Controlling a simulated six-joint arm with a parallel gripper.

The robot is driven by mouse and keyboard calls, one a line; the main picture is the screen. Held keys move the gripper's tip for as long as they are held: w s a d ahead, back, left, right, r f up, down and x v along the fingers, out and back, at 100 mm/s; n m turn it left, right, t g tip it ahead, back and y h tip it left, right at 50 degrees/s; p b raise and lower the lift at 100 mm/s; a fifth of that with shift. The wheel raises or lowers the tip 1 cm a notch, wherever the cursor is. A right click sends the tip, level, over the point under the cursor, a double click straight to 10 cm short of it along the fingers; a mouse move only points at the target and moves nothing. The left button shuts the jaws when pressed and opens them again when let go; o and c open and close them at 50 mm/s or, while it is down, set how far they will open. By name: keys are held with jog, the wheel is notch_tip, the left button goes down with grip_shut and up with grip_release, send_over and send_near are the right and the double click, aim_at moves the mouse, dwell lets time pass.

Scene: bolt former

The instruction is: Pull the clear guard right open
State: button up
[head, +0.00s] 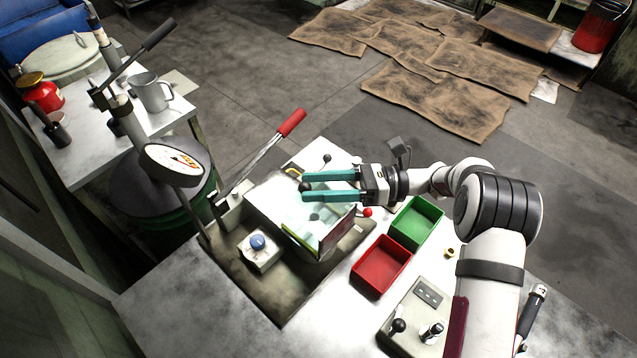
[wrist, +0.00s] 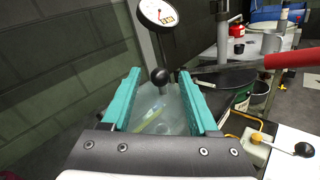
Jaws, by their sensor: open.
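The clear guard (head: 278,205) is a see-through panel over the machine in the middle of the bench. It also shows in the wrist view (wrist: 158,110), below and between my fingers. A black ball knob (head: 304,187) stands on a short stem at the guard; it also shows in the wrist view (wrist: 160,76). My gripper (head: 311,187) is open, its two teal fingers reaching left with the knob between their tips. In the wrist view my gripper (wrist: 160,82) shows gaps on both sides of the knob. Whether a finger touches it, I cannot tell.
A red-handled lever (head: 291,122) rises behind the machine. A dial gauge (head: 172,165) stands left. A blue button (head: 258,242) sits in front. A red bin (head: 381,282) and green bin (head: 425,218) stand right, with a control box (head: 418,300) nearer.

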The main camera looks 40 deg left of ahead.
grip_shut()
dwell(1.4)
